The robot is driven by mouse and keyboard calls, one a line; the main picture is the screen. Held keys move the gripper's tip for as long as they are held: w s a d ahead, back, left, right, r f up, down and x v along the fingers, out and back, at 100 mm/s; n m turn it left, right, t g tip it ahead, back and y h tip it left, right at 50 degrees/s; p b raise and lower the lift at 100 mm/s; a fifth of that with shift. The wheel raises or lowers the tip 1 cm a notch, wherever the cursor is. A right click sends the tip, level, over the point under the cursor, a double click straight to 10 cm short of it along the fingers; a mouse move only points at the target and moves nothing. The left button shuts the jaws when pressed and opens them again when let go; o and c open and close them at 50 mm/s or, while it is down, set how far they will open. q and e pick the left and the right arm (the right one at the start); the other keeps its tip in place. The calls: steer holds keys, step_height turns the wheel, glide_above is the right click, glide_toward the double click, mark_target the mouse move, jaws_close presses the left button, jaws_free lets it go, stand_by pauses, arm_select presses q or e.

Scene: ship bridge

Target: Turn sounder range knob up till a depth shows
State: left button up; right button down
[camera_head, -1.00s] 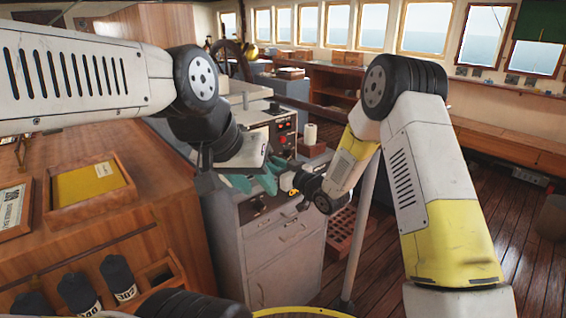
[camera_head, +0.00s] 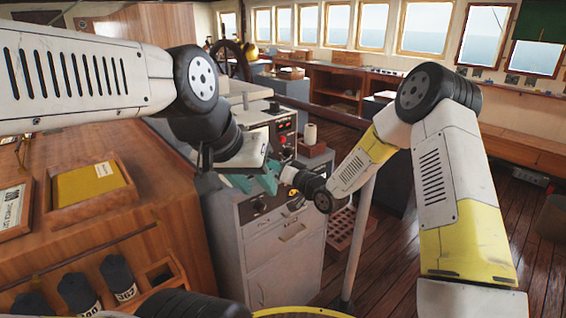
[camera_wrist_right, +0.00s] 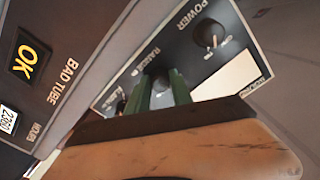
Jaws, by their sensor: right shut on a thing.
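No depth reading shows in these frames. My left gripper (camera_head: 256,182) shows its teal fingers spread apart, with nothing seen between them, above the grey cabinet.
Beside the knob panel, another panel has a lit yellow OK sign (camera_wrist_right: 27,55), a BAD TUBE label and an hours counter (camera_wrist_right: 8,119). The grey cabinet (camera_head: 283,262) stands below the grippers. A wooden counter (camera_head: 165,225) is at left; open plank floor lies right.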

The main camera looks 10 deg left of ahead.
steer(key=shift+m, duration=1.2)
steer(key=c, duration=1.1)
jaws_free()
steer(key=v, duration=0.7)
steer(key=shift+s+d, duration=0.25)
steer(key=shift+d, duration=0.1)
